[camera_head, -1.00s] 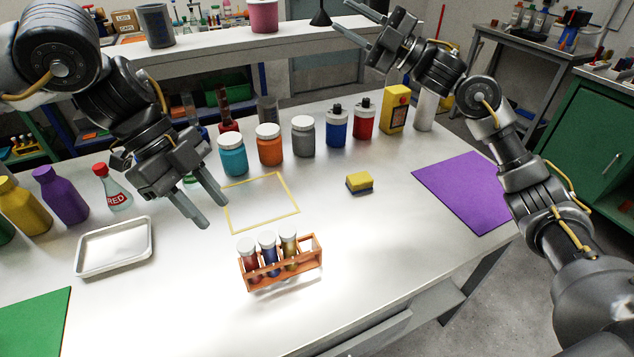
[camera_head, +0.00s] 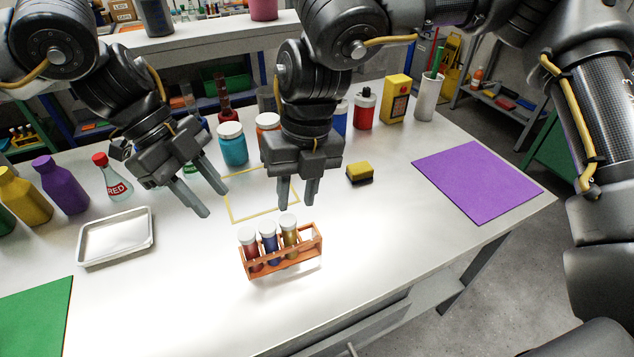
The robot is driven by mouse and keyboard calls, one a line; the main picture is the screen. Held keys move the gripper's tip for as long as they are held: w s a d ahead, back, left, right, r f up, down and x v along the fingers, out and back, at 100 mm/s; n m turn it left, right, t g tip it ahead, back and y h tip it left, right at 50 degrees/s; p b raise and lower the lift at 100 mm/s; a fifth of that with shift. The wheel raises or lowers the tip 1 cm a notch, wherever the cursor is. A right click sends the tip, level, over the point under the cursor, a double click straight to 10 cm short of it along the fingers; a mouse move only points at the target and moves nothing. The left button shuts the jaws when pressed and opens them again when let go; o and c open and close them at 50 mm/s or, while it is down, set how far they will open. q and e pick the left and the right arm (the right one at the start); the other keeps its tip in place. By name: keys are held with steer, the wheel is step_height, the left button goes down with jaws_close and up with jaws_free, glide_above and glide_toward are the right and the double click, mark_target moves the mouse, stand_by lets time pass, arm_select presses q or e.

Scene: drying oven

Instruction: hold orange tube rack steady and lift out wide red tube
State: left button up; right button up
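The orange tube rack (camera_head: 296,264) stands on the white table near the front middle. It holds three white-capped tubes upright: the wide red tube (camera_head: 250,249) at the left, a blue tube (camera_head: 269,244) in the middle and a yellow tube (camera_head: 290,236) at the right. My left gripper (camera_head: 216,203) is open and empty, above the table to the upper left of the rack, apart from it. My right gripper (camera_head: 297,206) is empty, its fingers pointing down with a narrow gap between them, just behind and above the yellow tube. I cannot tell whether it touches the tube cap.
A yellow square outline (camera_head: 233,219) lies behind the rack. A metal tray (camera_head: 115,238) and bottles are at the left, with several jars along the back. A yellow sponge (camera_head: 360,172) and purple mat (camera_head: 478,182) lie right. The table right of the rack is clear.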

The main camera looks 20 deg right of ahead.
mark_target(317, 229)
steer(key=d+f, duration=0.1)
steer(key=f, duration=0.2)
steer(key=d+f+h, duration=0.1)
steer(key=f, duration=0.3)
steer(key=w+d+f+h, duration=0.1)
steer(key=f, duration=0.3)
steer(key=shift+w+d+t, duration=0.1)
steer(key=shift+d+t, duration=0.15)
steer(key=shift+t, duration=0.15)
jaws_close()
stand_by(0.6)
